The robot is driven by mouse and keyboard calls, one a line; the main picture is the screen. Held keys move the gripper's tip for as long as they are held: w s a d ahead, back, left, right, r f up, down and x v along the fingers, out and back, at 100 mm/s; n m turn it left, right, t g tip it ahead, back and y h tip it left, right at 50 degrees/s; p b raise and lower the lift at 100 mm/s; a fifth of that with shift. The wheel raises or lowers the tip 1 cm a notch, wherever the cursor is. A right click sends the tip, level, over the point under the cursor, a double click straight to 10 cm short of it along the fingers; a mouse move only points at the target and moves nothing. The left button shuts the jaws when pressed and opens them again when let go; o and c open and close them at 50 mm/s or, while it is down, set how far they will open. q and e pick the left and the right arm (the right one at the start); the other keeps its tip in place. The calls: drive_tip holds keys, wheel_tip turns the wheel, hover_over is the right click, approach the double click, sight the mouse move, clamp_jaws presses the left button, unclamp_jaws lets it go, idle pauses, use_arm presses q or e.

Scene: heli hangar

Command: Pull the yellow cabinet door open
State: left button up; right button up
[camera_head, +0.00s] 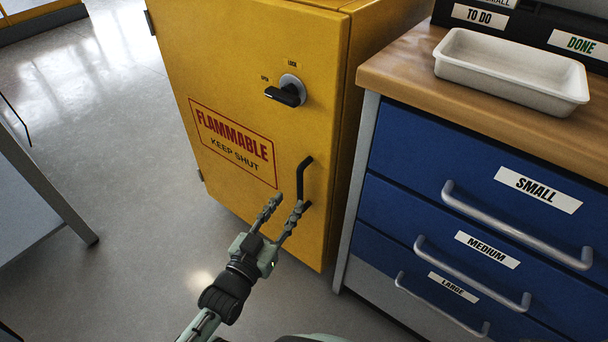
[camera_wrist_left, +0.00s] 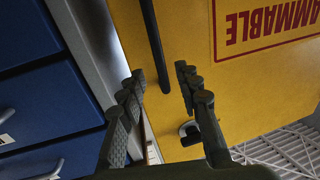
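The yellow cabinet door (camera_head: 240,60) carries a red-framed "FLAMMABLE KEEP SHUT" sign (camera_head: 234,142). It looks shut against the cabinet. A black bar handle (camera_head: 306,178) sits low near the door's right edge, and in the left wrist view the handle (camera_wrist_left: 153,45) shows between and beyond the fingers. A black turning latch (camera_head: 286,92) sits higher up, its lever pointing left towards the "OPEN" label. My left gripper (camera_head: 290,203) is open, its fingertips near the handle's lower end. In the wrist view the fingers (camera_wrist_left: 160,74) are apart with nothing clamped. My right gripper is out of view.
A blue drawer unit (camera_head: 420,150) with a wooden top (camera_head: 400,72) stands close to the right of the cabinet. A white tray (camera_head: 510,78) lies on it. A grey table (camera_head: 35,190) stands at the left. The floor (camera_head: 140,200) before the door is clear.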

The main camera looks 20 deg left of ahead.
sight(299, 188)
use_arm(q)
drive_tip(key=w, duration=0.4)
drive_tip(key=w+d, duration=0.1)
drive_tip(key=w, duration=0.1)
drive_tip(key=shift+w+r, duration=0.1)
drive_tip(key=shift+w, duration=0.2)
drive_tip(key=shift+w+d, duration=0.1)
drive_tip(key=shift+w, duration=0.2)
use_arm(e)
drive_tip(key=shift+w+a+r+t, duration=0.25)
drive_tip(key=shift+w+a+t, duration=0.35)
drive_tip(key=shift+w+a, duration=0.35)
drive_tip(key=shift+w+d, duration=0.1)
use_arm(q)
clamp_jaws()
